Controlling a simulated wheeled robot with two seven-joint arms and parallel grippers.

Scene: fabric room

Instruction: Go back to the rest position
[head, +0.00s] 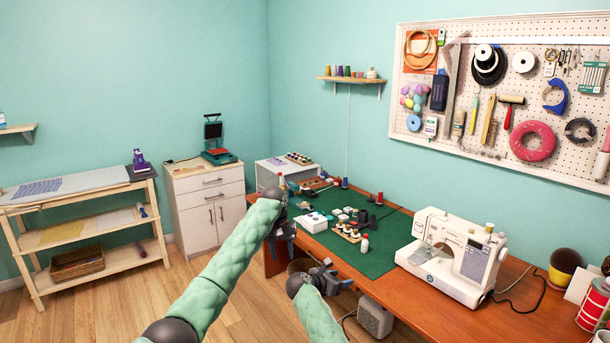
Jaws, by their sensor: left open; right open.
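My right gripper (338,280) is open near the table's front edge, below and right of the left one. Nothing shows between the jaws of either, though the fingers are small and partly hidden.
The wooden table (420,313) holds a white sewing machine (455,255), a white box (309,222), spools and small bottles (365,243). A grey box (375,317) stands below it. A shelf rack (95,222) and white cabinet (207,208) stand left. The floor (130,305) between is clear.

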